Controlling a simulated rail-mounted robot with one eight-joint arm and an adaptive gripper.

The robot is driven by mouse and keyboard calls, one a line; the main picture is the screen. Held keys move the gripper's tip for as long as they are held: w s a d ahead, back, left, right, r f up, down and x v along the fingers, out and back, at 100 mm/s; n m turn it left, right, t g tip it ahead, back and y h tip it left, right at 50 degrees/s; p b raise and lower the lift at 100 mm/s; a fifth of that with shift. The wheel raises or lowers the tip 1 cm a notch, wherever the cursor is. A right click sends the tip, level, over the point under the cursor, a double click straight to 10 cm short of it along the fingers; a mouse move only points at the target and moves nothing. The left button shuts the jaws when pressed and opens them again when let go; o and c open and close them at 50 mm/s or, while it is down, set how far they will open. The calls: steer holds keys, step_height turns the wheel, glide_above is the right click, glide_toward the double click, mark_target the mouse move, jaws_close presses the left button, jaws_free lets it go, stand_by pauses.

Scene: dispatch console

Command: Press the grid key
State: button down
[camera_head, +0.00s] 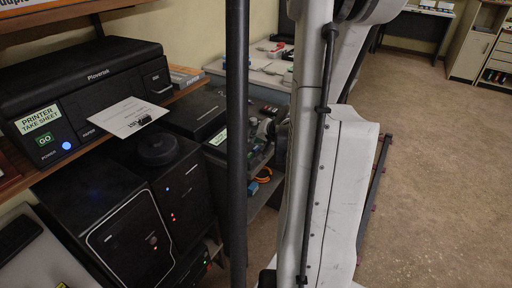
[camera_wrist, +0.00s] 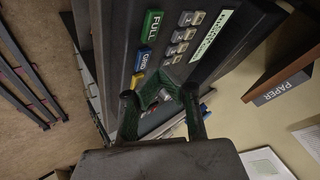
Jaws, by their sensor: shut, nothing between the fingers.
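The blue grid key (camera_wrist: 142,59) is on a dark console panel (camera_wrist: 122,22) in the wrist view, below the green FULL key (camera_wrist: 152,25). The grid key cannot be made out in the head view, where my arm covers much of the middle.
Grey keys (camera_wrist: 183,34) stand in rows beside the coloured keys, next to a pale label strip (camera_wrist: 212,36). In the head view, a black printer (camera_head: 85,80) holds a printed sheet (camera_head: 128,117). Open floor (camera_head: 440,170) lies at right.

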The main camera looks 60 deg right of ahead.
mark_target(257, 148)
steer(key=shift+r+p, duration=1.8)
steer(key=shift+r, duration=0.75)
